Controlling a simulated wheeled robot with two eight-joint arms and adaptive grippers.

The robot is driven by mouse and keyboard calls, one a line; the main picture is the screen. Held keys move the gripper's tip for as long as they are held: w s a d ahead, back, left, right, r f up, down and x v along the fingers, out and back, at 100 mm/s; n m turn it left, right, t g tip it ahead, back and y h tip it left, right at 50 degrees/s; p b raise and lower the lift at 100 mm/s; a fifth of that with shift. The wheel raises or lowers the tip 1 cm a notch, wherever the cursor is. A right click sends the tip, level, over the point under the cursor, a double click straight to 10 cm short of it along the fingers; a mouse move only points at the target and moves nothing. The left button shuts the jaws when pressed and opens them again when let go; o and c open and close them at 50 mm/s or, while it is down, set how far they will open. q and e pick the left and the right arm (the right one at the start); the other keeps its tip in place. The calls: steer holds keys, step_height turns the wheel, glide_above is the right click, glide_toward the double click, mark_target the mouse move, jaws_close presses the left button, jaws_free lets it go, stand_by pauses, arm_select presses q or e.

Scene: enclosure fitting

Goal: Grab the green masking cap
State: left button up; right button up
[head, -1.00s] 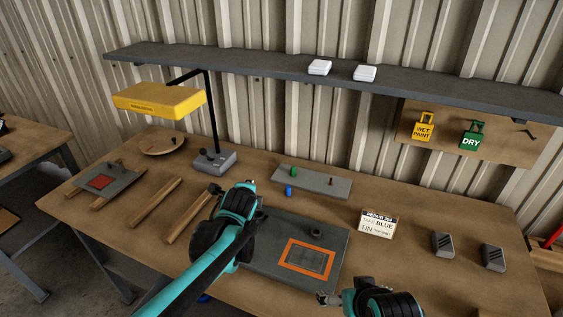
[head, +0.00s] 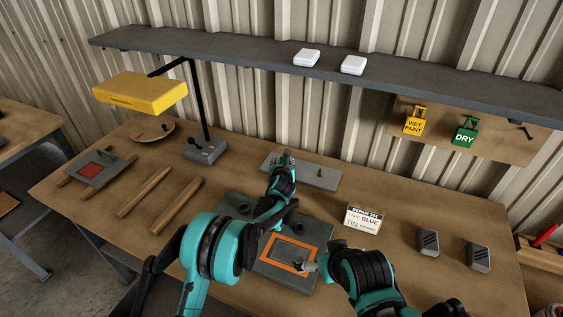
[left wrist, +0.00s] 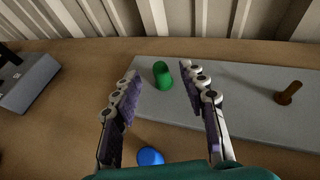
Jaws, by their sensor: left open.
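The green masking cap (left wrist: 162,75) stands on a grey plate (left wrist: 250,112) in the left wrist view. It shows between the two fingers, close to the level of their tips, with bare plate visible around it. My left gripper (head: 285,157) is open and empty, and in the head view it hides the cap. A blue cap (left wrist: 150,157) lies nearer the wrist camera, low between the fingers, partly cut off by my gripper body. My right gripper (head: 307,267) is over the orange-framed panel (head: 265,247); its finger opening is too small to tell.
A brown peg (left wrist: 288,92) stands on the right of the grey plate. The lamp base (head: 205,150) is to the left. A label card (head: 364,218) and two dark blocks (head: 428,242) are to the right. A shelf (head: 240,55) hangs above.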

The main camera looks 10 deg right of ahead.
mark_target(282, 158)
arm_select(q)
steer(key=b+x, duration=0.1)
steer(key=x, duration=0.3)
steer(key=shift+w+f, duration=0.15)
steer(key=shift+w, duration=0.15)
steer(key=c, duration=0.8)
